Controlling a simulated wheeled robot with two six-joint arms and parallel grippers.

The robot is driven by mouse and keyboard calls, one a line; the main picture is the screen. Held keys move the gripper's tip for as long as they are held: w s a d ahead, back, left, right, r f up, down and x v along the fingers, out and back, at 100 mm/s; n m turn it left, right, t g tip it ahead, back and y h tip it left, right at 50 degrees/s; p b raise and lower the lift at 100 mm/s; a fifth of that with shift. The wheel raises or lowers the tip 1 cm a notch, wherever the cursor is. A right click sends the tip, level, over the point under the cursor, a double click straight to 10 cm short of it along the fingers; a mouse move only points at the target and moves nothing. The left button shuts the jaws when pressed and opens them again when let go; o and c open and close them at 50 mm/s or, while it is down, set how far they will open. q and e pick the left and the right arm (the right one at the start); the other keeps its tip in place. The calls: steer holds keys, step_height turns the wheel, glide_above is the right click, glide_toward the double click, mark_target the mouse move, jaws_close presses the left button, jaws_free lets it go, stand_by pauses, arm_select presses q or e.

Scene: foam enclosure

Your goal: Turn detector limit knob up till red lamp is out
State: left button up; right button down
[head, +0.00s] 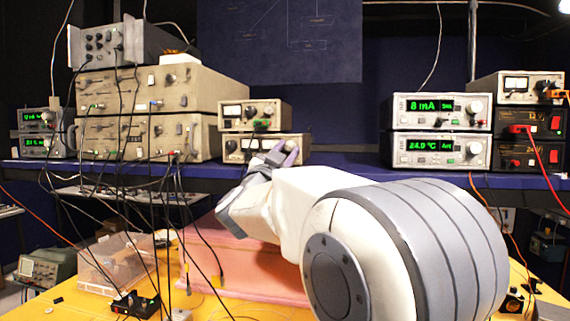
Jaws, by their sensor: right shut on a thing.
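My right gripper (281,155) reaches from the lower right to the lower of two stacked beige meter units (231,157) on the blue shelf. Its fingers are shut on a light round knob (291,146) at the right of that unit's front. The fingers hide part of the knob and the middle of the panel. The upper unit (255,106) has a meter on the left and a green connector. Labels are too small to read, so I cannot tell whether this is the detector limit knob. I cannot make out a lit red lamp on either unit. My left gripper is out of view.
Large beige instruments (150,90) with black cables stand to the left. Supplies with green displays (437,104) stand to the right, beside units with red leads. Below are a pink foam block (270,275), a clear box (112,262) and a yellow table (75,300).

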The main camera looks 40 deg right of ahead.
stand_by(0.3)
steer(key=c, duration=0.6)
jaws_free()
steer(key=b+v, duration=0.5)
steer(key=v, duration=0.5)
steer(key=shift+a+f, duration=0.1)
steer(key=shift+a, duration=0.1)
